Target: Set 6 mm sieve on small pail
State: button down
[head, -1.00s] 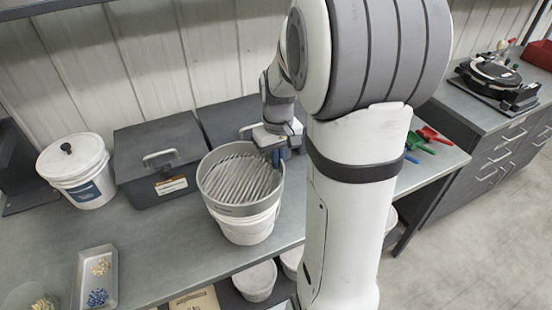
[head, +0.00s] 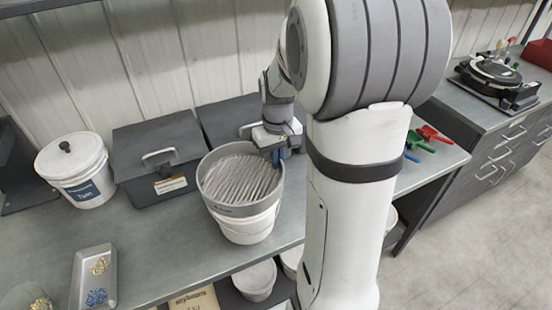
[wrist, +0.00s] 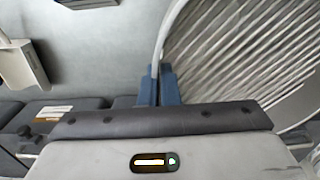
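The sieve (head: 240,210), a round grey pan with a slatted bottom (head: 241,179), sits over the mouth of a white pail (head: 247,229) on the bench. It looks about level; whether it is fully seated on the pail's rim cannot be told. My gripper (head: 277,158) is at the sieve's right back rim. In the wrist view my two blue fingers (wrist: 159,84) close on the thin rim from both sides, with the slats (wrist: 245,50) to the right. The far side of the pail is hidden by the sieve.
A lidded white bucket (head: 80,180) and dark lidded boxes (head: 155,158) stand behind and to the left. A metal tray (head: 92,280) with yellow and blue pieces lies front left. Red and green scoops (head: 425,140) lie right, past my arm. White pails (head: 255,280) stand below.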

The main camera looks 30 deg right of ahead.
jog(key=c, duration=1.1)
grip_release()
jog(key=shift+r+p, duration=2.9)
jog(key=shift+r, duration=1.15)
